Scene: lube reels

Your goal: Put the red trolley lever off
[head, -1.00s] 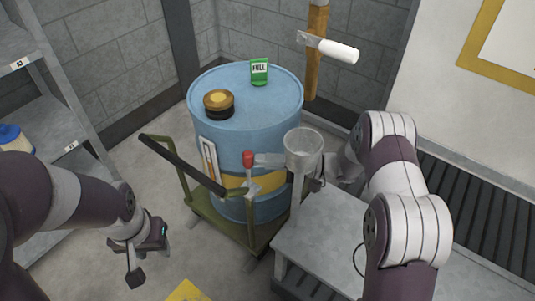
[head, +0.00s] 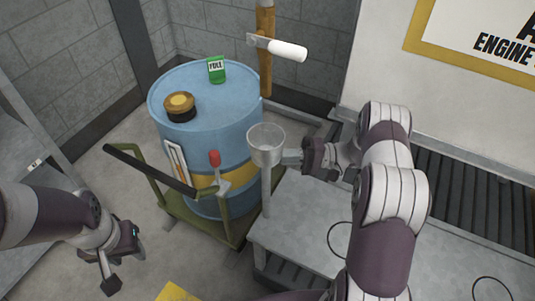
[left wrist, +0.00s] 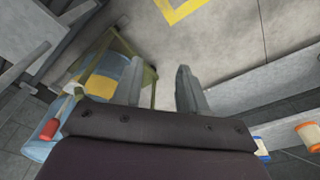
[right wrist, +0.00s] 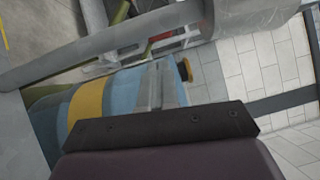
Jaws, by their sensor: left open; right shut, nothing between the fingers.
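The red-topped trolley lever (head: 214,158) stands nearly upright on a grey mount at the near right of the green trolley (head: 228,222), before the blue drum (head: 215,140). A red knob (left wrist: 48,130), seemingly this lever, shows in the left wrist view. My right gripper (head: 291,158) is shut and empty, right of the clear cup and apart from the lever. Its closed fingers (right wrist: 158,85) point over the drum in the right wrist view. My left gripper (head: 125,258) is open and empty, low at the left, clear of the trolley; its fingers (left wrist: 160,90) are spread in the left wrist view.
A clear cup (head: 266,145) on a post stands between my right gripper and the lever, by a grey bench (head: 300,215). The trolley's black handle bar (head: 150,169) slants across its near side. A green FULL tag (head: 216,70) and dark cap (head: 180,107) sit on the drum.

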